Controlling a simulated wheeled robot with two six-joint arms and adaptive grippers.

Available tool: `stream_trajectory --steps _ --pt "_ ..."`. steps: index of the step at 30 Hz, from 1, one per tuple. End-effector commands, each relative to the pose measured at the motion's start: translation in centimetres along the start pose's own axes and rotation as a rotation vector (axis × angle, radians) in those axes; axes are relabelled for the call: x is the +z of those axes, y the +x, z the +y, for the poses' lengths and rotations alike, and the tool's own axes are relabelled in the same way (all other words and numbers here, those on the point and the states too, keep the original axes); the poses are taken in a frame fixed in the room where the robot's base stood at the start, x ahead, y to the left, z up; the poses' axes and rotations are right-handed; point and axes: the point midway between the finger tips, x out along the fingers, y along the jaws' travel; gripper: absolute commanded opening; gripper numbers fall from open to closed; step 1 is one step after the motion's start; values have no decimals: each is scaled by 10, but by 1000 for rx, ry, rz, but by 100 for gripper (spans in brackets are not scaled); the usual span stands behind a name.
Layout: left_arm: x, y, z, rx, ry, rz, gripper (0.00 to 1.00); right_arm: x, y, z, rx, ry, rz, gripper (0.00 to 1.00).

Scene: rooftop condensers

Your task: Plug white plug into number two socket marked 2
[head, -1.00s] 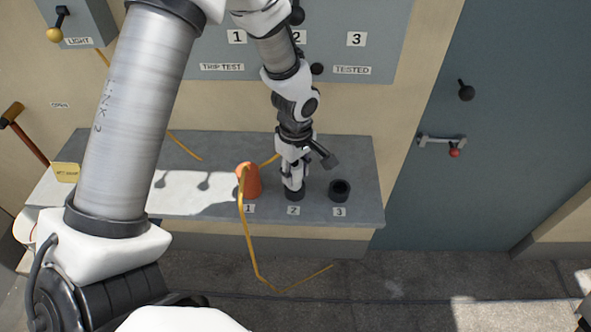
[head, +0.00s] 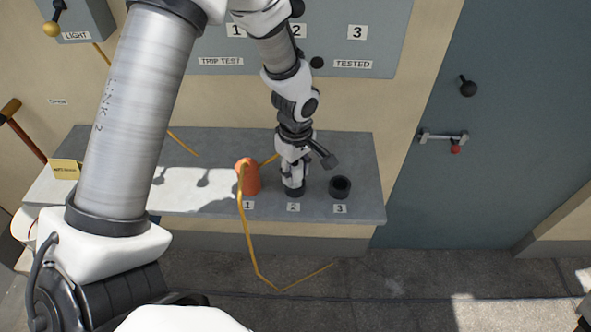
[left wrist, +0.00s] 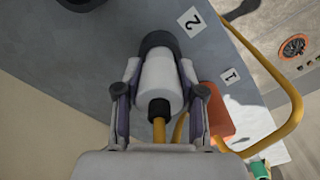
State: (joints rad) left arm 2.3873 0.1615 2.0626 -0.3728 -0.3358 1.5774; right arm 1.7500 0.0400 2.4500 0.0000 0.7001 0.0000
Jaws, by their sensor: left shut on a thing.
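The white plug (left wrist: 158,82) shows in the left wrist view between the fingers of my left gripper (left wrist: 158,100), which is shut on it. A yellow cable leaves its black collar. Its far end meets the dark ring of the number two socket (left wrist: 160,40), beside the label 2 (left wrist: 192,21). How deep it sits is hidden. In the head view my left gripper (head: 293,178) points down over the number two socket (head: 294,192), above the label 2 (head: 293,207). The gripper mostly hides the plug there. My right gripper is not in view.
An orange plug (head: 249,178) with a yellow cable stands at label 1. The number three socket (head: 340,186) is empty. A grey panel (head: 290,60) is on the wall behind the shelf (head: 365,165). A door (head: 500,120) is to the right.

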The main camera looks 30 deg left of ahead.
Motion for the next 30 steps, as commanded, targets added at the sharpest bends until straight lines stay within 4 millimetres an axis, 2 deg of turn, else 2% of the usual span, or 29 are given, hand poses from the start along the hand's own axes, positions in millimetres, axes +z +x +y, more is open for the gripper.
stream_trajectory --steps 30 --pt "0 16 0 0 0 0 1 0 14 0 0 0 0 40"
